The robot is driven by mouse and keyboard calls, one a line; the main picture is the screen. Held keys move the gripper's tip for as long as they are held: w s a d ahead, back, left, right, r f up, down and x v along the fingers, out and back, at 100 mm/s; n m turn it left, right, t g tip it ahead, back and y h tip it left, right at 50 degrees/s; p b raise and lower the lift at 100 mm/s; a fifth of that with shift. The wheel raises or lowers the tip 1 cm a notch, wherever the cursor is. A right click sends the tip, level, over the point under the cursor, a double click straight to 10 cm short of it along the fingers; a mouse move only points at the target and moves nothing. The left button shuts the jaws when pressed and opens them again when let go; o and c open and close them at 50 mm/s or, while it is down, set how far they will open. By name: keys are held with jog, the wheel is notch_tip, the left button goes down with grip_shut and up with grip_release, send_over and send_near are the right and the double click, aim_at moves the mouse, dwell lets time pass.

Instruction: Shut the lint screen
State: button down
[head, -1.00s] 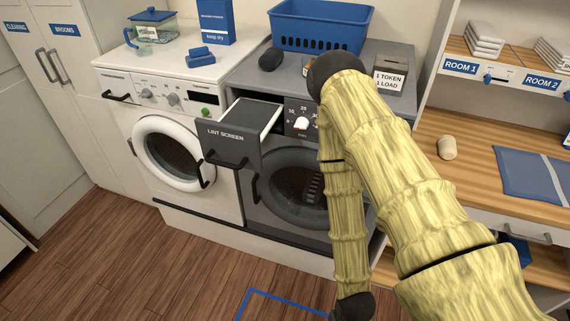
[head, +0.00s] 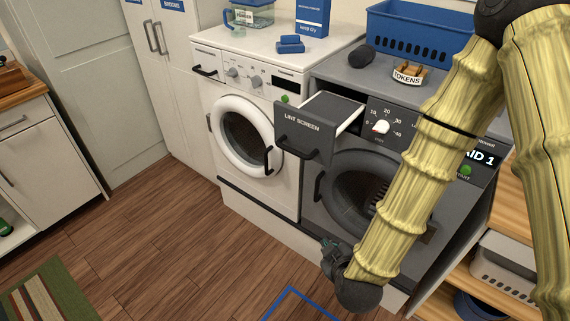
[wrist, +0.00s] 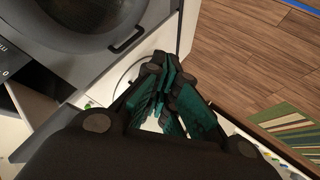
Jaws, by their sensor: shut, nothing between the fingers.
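The lint screen (head: 303,127) is a dark grey drawer, labelled on its front, with a black bar handle. It sticks out open from the upper left of the grey dryer (head: 340,215). My gripper (head: 330,255) is low in front of the dryer in the head view, below the drawer and apart from it. In the wrist view my gripper (wrist: 165,65) has its green-padded fingers together with nothing between them. Part of the dryer and its door handle (wrist: 127,41) shows at the upper left there. My arm hides part of the dryer's front.
A white washer (head: 245,140) stands left of the dryer. A tokens bowl (head: 408,75), a dark lump (head: 361,55) and a blue basket (head: 420,32) sit on the dryer top. Shelving is at right. Wooden floor (head: 150,240) lies free at left, with a striped rug (head: 45,297).

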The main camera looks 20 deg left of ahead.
jog(key=a+r+n+t+y+b, duration=0.1)
jog(key=a+r+n+t+y, duration=0.15)
jog(key=a+r+n, duration=0.4)
jog(key=a+r+n+t+y+b, duration=0.1)
jog(key=a+r+n+t+b, duration=0.15)
jog(key=a+r, duration=0.7)
jog(key=p, duration=0.4)
send_near(281, 147)
jog(key=w+a, duration=0.2)
jog(key=a, duration=0.1)
jog(key=shift+w+d+f+t, duration=0.15)
jog(key=shift+w+d+f, duration=0.1)
jog(key=shift+w, duration=0.2)
jog(key=shift+w+d+f+t, duration=0.15)
jog(key=shift+w+f, duration=0.15)
jog(key=shift+w, duration=0.2)
